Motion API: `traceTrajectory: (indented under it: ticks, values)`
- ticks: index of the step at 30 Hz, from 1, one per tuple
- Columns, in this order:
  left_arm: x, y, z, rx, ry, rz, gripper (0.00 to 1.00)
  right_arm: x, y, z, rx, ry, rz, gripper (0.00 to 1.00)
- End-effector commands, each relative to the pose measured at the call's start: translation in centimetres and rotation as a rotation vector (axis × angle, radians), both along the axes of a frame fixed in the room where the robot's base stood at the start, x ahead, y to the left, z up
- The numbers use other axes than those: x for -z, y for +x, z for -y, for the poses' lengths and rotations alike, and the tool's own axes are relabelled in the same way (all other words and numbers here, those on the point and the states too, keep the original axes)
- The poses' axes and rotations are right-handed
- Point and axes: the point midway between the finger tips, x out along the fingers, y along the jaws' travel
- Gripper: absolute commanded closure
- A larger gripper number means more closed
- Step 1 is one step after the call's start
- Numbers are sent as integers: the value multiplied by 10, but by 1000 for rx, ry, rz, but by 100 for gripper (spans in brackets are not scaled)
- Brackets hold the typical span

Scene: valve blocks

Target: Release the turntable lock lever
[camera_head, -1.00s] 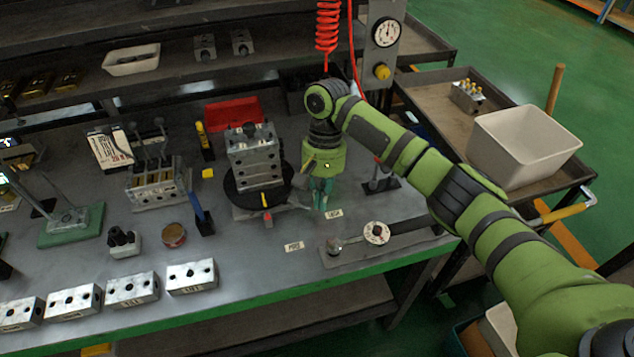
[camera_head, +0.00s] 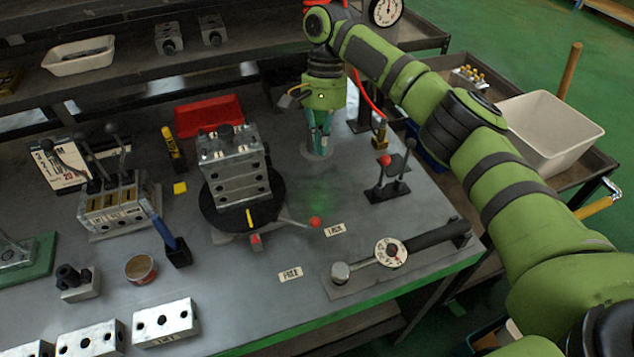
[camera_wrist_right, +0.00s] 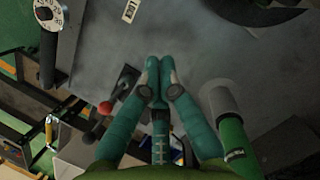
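The turntable (camera_head: 273,207) is a black disc carrying a grey metal valve block (camera_head: 237,180). The lock lever is a thin rod with a red ball knob (camera_head: 315,222) at the disc's front right, its knob near a "LOCK" label (camera_head: 335,230). A second label (camera_head: 290,274) lies nearer the table front. My right gripper (camera_head: 319,150) points down, behind the knob and apart from it. Its teal fingers are together at the tips in the wrist view (camera_wrist_right: 160,72), with nothing seen between them. My left gripper is out of view.
A two-lever stand with a red knob (camera_head: 384,161) is right of my gripper. A torque tool with a dial (camera_head: 390,252) lies at the front right. A red bin (camera_head: 208,115) stands behind the turntable. Bare table lies between gripper and lever.

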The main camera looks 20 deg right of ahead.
Motion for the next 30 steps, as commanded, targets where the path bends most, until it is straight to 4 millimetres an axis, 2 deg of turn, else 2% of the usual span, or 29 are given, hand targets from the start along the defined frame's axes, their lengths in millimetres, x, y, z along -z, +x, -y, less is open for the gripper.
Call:
traceTrajectory:
  ticks: [5, 9, 15, 24, 30]
  values:
    - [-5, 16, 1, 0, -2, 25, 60, 22, -7, -3, -3, -1, -4, 100]
    - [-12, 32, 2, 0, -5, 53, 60, 50, -15, -6, -2, -1, -5, 100]
    - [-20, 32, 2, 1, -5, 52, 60, 92, -27, -12, -2, -1, -5, 100]
    - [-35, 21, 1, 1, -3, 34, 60, 98, -55, -27, -2, -1, -1, 100]
    - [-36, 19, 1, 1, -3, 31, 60, 101, -61, -30, 1, 0, -1, 100]
